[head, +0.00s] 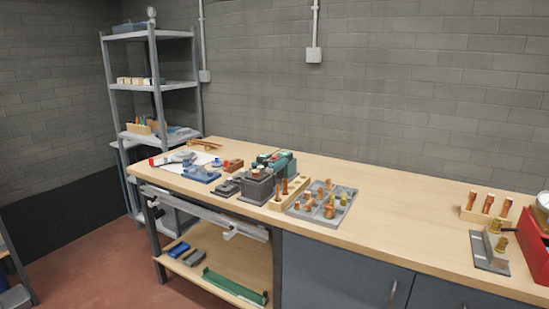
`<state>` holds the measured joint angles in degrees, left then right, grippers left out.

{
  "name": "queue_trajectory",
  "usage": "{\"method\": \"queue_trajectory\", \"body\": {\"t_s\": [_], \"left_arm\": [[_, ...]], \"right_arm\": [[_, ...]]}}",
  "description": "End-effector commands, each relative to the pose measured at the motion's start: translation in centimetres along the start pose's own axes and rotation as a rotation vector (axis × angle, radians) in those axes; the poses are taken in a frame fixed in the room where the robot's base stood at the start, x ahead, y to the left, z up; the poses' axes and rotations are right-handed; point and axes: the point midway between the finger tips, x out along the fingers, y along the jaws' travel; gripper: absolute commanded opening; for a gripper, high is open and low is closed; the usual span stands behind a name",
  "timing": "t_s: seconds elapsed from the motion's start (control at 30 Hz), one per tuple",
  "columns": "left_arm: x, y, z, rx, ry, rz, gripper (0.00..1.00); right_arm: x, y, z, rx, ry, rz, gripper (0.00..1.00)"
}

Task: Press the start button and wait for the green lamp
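A small green device (284,165) stands on the workbench (400,232), left of the middle of the picture. Small red and pale spots show on its top; they are too small to tell as a button or a lamp. A dark grey block-shaped device (257,189) stands just in front of it, with small pale and copper-coloured parts on top. I cannot make out a start button or a lit green lamp for certain. Neither of my grippers is in view.
A grey compartment tray (340,211) with copper and brass fittings is right of the devices. Wooden blocks (273,203) hold copper pieces. Blue tools (200,175) lie left. A red case (533,245) stands at the right edge.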

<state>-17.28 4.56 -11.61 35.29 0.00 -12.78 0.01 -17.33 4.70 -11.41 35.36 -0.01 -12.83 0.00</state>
Motion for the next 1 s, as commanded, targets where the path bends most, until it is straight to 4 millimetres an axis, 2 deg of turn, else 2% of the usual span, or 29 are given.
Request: {"method": "queue_trajectory", "body": {"t_s": [0.03, 0.3, 1.0], "left_arm": [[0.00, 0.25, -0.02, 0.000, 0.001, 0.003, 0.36], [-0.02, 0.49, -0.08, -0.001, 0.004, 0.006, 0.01], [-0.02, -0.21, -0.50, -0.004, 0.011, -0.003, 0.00]], "right_arm": [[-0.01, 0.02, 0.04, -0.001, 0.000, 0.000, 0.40], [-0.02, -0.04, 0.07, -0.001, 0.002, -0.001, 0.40], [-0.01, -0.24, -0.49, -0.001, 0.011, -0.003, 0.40]]}}
